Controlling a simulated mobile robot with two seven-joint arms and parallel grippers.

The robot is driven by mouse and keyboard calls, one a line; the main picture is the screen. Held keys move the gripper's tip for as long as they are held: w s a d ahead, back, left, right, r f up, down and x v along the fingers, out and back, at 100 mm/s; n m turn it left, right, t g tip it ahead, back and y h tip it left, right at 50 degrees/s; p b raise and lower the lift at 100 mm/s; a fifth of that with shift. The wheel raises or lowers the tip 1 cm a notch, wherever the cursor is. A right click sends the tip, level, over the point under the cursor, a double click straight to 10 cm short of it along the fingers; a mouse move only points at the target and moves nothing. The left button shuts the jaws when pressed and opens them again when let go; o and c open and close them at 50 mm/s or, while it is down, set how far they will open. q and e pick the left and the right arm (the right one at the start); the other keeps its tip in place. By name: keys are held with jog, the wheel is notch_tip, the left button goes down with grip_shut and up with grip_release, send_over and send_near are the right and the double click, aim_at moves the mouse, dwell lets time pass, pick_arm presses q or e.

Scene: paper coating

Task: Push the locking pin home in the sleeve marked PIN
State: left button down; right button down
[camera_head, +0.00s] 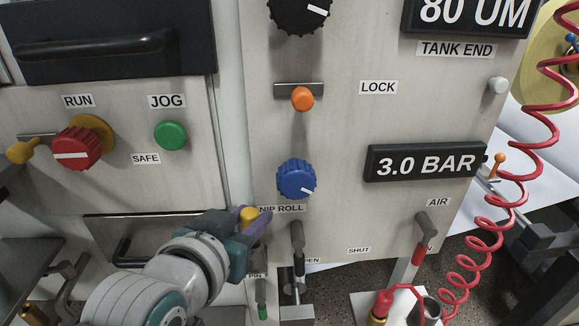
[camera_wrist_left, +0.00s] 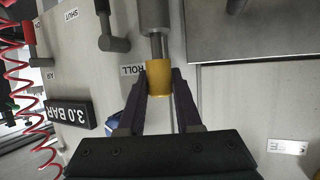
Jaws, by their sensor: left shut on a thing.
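The locking pin's yellow head (camera_head: 249,214) is between the fingers of my left gripper (camera_head: 246,228). In the left wrist view, the fingers (camera_wrist_left: 159,88) are shut on this yellow head (camera_wrist_left: 159,77). A bare grey shaft (camera_wrist_left: 158,45) shows between the head and the wider grey sleeve (camera_wrist_left: 154,13), so the head stands apart from the sleeve. The PIN label (camera_head: 256,276) is small and partly hidden below my gripper in the head view. My gripper covers much of the sleeve there. My right gripper is not in view.
The blue knob (camera_head: 296,179) is just above and right of my left gripper. A grey lever (camera_head: 297,238) stands close to its right. A coiled red hose (camera_head: 500,212) hangs at far right.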

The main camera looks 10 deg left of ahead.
pick_arm(q)
jog(key=shift+f+b, duration=0.7)
jog(key=shift+f, duration=0.2)
jog(key=c, duration=0.5)
grip_release()
jog(key=shift+s+r+p, duration=0.2)
jog(key=shift+s+p, duration=0.05)
jog(key=shift+p, duration=0.05)
jog(key=p+v, duration=0.3)
jog(key=v, duration=0.6)
jog(key=shift+s+p, duration=0.2)
jog(key=shift+p, duration=0.15)
